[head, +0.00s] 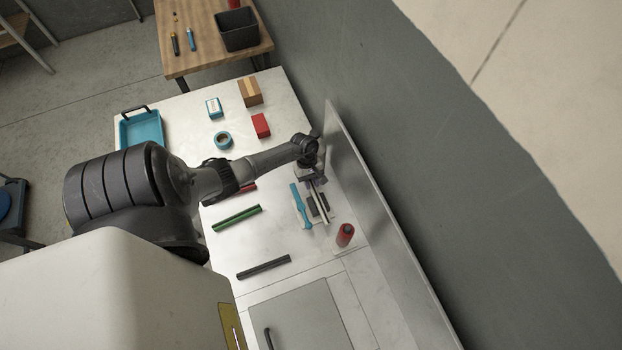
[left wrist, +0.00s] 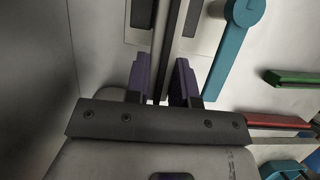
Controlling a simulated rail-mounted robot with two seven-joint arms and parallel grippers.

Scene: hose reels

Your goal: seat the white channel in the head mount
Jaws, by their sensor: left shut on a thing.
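My left gripper (head: 312,178) reaches over the far right part of the bench, its purple fingers (left wrist: 162,85) pointing at a fixture. It is shut on a narrow pale strip with a dark line along it, which looks like the white channel (left wrist: 174,60); it also shows in the head view (head: 318,198). The fixture, seemingly the head mount, has dark pads (head: 325,202) on either side of the strip and a teal lever (head: 301,206) beside it. The strip lies along the gap between the pads; whether it touches the bottom is hidden. My right gripper is out of view.
A grey upright panel (head: 370,190) stands close right of the fixture. A red cylinder (head: 345,235) stands nearby. Green (head: 236,218) and black (head: 264,267) channels lie nearer me, with a red one (left wrist: 277,121) partly hidden by my arm. Boxes and a teal tray (head: 142,130) are farther back.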

